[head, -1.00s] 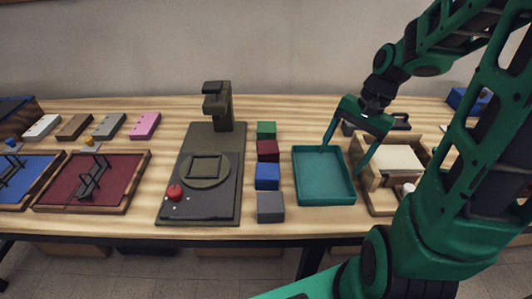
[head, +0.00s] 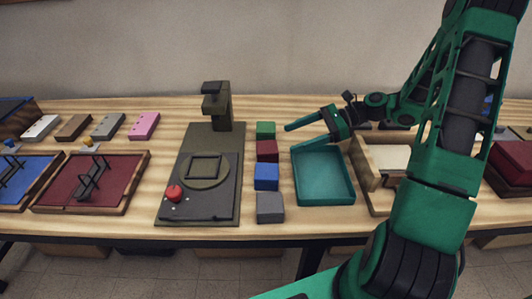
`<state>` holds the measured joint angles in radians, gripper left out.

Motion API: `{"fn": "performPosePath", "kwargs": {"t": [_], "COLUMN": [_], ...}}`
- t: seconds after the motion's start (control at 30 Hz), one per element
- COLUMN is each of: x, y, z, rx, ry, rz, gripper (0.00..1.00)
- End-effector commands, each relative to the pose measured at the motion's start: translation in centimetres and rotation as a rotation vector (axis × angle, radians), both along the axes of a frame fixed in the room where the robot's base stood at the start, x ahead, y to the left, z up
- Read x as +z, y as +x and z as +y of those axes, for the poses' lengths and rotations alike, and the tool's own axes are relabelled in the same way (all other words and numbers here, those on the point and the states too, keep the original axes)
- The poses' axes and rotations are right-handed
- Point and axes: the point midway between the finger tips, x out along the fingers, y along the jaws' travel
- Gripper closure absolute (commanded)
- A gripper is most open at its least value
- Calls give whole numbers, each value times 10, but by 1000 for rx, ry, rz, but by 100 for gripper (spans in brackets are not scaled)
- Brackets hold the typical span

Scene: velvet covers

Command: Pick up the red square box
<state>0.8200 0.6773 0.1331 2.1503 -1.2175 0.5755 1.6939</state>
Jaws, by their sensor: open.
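A small dark red square box (head: 267,151) stands in the column of small boxes on the table. It sits between a green box (head: 266,130) behind it and a blue box (head: 266,177) in front of it. My gripper (head: 299,138) is open and empty. Its fingers point left toward the red box, above the back edge of the teal tray. The fingertips are a short way to the right of the red box, apart from it. A grey box (head: 270,207) stands at the front of the column.
The empty teal tray (head: 323,199) lies right of the boxes. A dark machine with a red button (head: 174,193) stands to their left. A wooden box (head: 363,160) is right of the tray. A larger dark red case (head: 515,158) shows at the right edge.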

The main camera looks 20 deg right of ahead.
Motion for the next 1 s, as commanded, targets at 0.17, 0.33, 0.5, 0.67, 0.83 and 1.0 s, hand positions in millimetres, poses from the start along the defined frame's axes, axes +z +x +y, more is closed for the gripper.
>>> {"fn": "performPosePath", "kwargs": {"t": [0.17, 0.33, 0.5, 0.67, 0.83, 1.0], "x": [-10, -18, -22, -32, -40, -42], "y": [5, 9, 11, 16, 20, 22], "z": [25, 43, 51, 69, 87, 92], "rx": [3, 4, 3, 5, 4, 2], "ry": [4, 1, 1, 1, 0, -1], "rz": [3, 1, 1, 3, 1, 0], "gripper": [25, 25, 25, 25, 25, 25]}}
